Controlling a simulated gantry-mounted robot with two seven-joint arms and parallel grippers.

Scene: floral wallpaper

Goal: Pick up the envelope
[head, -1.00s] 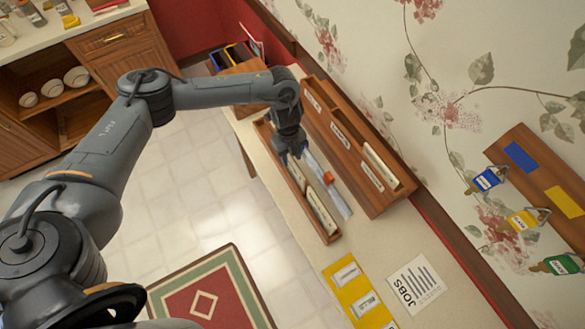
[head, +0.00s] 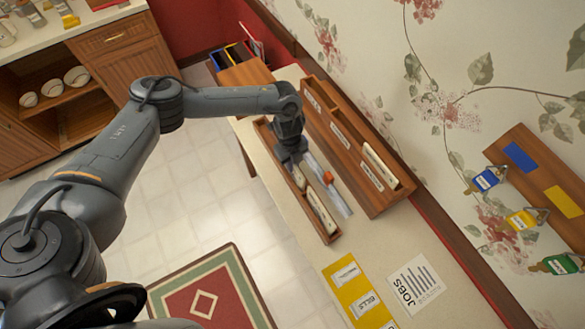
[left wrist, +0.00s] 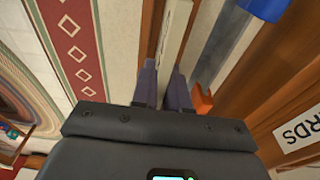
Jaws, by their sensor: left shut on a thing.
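The long wooden tray (head: 331,237) on the counter holds cream envelopes (head: 321,212) standing on edge. My left gripper (head: 297,168) is down at this tray, and its fingertips are largely hidden in the head view. In the left wrist view, the fingers (left wrist: 163,88) are close together on a cream envelope (left wrist: 174,32), whose edge runs forward from between them. Whether it has left the tray's bottom cannot be told. My right gripper is not in view.
A larger labelled wooden rack (head: 352,143) stands right of the tray. Between them lie a pale flat strip (head: 337,197) and a small orange object (head: 327,177). A yellow board (head: 357,291) and a JOBS sheet (head: 415,283) lie nearer. Tagged hooks hang on the wall.

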